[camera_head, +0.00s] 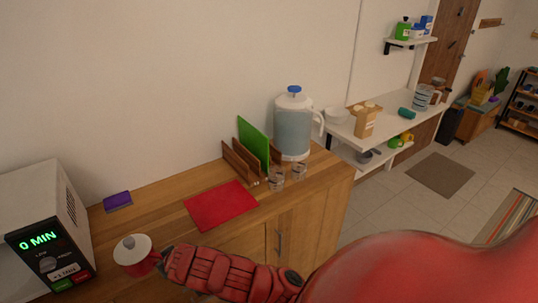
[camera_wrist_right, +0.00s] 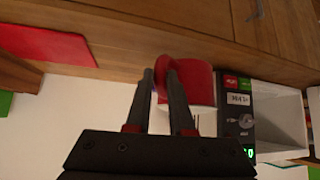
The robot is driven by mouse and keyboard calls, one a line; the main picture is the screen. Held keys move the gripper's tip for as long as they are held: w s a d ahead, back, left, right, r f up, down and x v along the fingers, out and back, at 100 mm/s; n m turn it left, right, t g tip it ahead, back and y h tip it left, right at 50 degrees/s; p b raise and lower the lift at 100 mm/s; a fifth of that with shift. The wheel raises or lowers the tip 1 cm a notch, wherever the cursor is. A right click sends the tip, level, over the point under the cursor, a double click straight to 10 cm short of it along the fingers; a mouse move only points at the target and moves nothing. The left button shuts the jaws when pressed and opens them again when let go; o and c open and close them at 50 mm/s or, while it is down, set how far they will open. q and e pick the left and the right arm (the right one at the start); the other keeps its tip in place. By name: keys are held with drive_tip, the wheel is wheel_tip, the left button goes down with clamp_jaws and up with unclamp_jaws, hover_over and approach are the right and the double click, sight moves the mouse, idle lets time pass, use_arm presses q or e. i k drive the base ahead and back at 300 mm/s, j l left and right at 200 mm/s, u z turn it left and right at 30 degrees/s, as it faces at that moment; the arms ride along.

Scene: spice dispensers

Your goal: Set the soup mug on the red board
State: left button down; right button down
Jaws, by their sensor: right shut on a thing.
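The soup mug (camera_head: 132,262), red with a pale lid, is at the left part of the wooden counter, beside the microwave. My right gripper (camera_head: 161,262) is at the mug's right side. In the right wrist view the mug (camera_wrist_right: 200,88) is beyond the fingers, and my right gripper (camera_wrist_right: 164,82) is shut on its red handle. I cannot tell whether the mug's base touches the counter. The red board (camera_head: 221,206) lies flat and bare on the counter, to the right of and behind the mug; it also shows in the right wrist view (camera_wrist_right: 48,44). My left gripper is not in view.
A microwave (camera_head: 45,225) reading 0 MIN stands left of the mug. A purple sponge (camera_head: 117,201) lies behind. A wooden rack (camera_head: 238,160) with a green board (camera_head: 254,139), small glass jars (camera_head: 277,179) and a large dispenser (camera_head: 293,128) stand behind and right of the red board.

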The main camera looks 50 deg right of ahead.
sight(228, 204)
drive_tip(key=i+z, duration=0.2)
drive_tip(key=z, duration=0.15)
drive_tip(key=i+j+z, duration=0.1)
drive_tip(key=i+z, duration=0.25)
drive_tip(key=i+j+z, duration=0.1)
drive_tip(key=z, duration=0.3)
drive_tip(key=i+j, duration=0.2)
